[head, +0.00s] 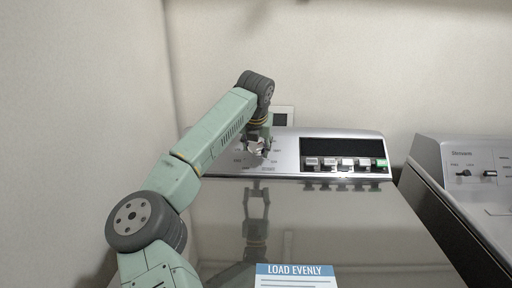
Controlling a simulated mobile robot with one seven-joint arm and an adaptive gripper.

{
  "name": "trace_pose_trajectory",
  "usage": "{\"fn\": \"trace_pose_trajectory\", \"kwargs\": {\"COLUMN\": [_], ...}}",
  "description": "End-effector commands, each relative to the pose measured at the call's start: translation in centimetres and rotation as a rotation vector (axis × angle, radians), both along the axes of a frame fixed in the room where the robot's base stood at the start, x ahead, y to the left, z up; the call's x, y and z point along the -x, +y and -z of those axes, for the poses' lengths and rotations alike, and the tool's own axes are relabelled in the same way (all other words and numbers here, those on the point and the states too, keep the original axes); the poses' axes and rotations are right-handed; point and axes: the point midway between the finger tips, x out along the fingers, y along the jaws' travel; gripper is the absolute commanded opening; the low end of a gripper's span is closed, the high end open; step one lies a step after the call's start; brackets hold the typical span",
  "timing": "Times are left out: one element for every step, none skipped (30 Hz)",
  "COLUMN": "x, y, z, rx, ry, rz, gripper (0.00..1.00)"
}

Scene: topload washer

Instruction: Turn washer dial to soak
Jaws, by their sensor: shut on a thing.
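The topload washer (330,232) stands in the middle, its shiny lid closed. Its silver control panel (288,151) runs along the back edge. My gripper (259,150) is at the left part of the panel, shut on the washer dial. The gripper and wrist hide most of the dial, so its pointer cannot be read. Small printed labels (268,168) surround the dial spot but are too small to read.
A row of several buttons (342,163) with one green button (381,163) sits under a dark display (343,150), right of my gripper. A second machine (470,180) stands at the right. A wall is close on the left. A "LOAD EVENLY" label (296,271) lies on the lid's front.

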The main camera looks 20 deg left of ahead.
Motion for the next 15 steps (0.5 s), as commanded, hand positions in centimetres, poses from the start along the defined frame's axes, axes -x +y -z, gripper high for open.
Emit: {"fn": "trace_pose_trajectory", "kwargs": {"x": [0.02, 0.02, 0.03, 0.03, 0.04, 0.03, 0.03, 0.02, 0.02, 0.03, 0.03, 0.03, 0.03, 0.02, 0.01], "y": [0.05, 0.04, 0.03, 0.03, 0.03, 0.04, 0.04, 0.02, 0.0, 0.0, 0.0, -0.03, -0.04, -0.05, -0.06], "z": [-0.05, -0.06, -0.05, -0.05, -0.04, -0.01, -0.01, -0.05, -0.05, -0.01, 0.02, 0.0, -0.02, -0.02, 0.01], "rx": [-0.03, -0.047, -0.07, -0.087, -0.105, -0.128, -0.146, -0.163, -0.185, -0.203, -0.219, -0.242, -0.26, -0.278, -0.301], "ry": [0.007, 0.012, 0.018, 0.024, 0.029, 0.036, 0.041, 0.046, 0.052, 0.057, 0.063, 0.069, 0.074, 0.078, 0.085], "rz": [0.034, 0.056, 0.086, 0.107, 0.129, 0.158, 0.181, 0.203, 0.233, 0.254, 0.276, 0.305, 0.328, 0.351, 0.38], "gripper": [0.16, 0.16, 0.16, 0.16, 0.16, 0.16, 0.16, 0.16, 0.16, 0.16, 0.16, 0.16, 0.16, 0.16, 0.16]}}
